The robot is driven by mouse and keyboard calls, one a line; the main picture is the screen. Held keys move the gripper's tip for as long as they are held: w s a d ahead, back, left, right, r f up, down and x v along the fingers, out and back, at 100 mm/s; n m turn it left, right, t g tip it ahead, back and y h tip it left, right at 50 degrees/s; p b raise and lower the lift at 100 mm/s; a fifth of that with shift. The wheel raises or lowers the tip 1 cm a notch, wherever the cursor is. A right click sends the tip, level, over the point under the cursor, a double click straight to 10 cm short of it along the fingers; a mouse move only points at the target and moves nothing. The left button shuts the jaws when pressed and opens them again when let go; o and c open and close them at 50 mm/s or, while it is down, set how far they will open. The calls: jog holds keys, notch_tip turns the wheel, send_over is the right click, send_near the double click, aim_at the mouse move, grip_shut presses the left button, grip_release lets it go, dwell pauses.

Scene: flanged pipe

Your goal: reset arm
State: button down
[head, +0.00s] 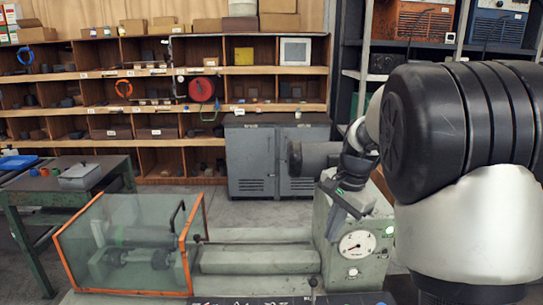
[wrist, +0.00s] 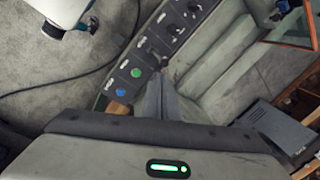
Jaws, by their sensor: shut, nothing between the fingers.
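My arm comes in from the right in the head view and reaches down over the green machine housing with a round dial (head: 357,244). My gripper (head: 345,205) shows small and dark at the top of that housing, partly hard to make out. In the wrist view, the fingers of my gripper (wrist: 163,98) are together, with nothing seen between them. They point toward a control panel (wrist: 137,88) with a green button, a blue button and several dark switches. I cannot tell the exact gap between fingertips and panel.
A glass guard with an orange frame (head: 135,240) stands at the front left. A green workbench (head: 80,185) with small parts is farther left. Wooden shelves (head: 150,105) and a grey cabinet (head: 275,155) line the back. A cable (wrist: 60,85) lies on the floor.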

jog(key=s+a+r+n+t, duration=0.1)
jog(key=s+r+n, duration=0.25)
jog(key=s, duration=0.45)
jog(key=s+a+r+n+t, duration=0.1)
jog(key=s+r+n, duration=0.2)
jog(key=s+r, duration=0.3)
jog(key=s+f+n+t+h, duration=0.1)
jog(key=s+n, duration=0.3)
jog(key=s, duration=0.8)
jog(key=shift+s+f+n+t+h, duration=0.3)
jog(key=shift+f+n+t, duration=0.1)
jog(key=shift+f, duration=0.35)
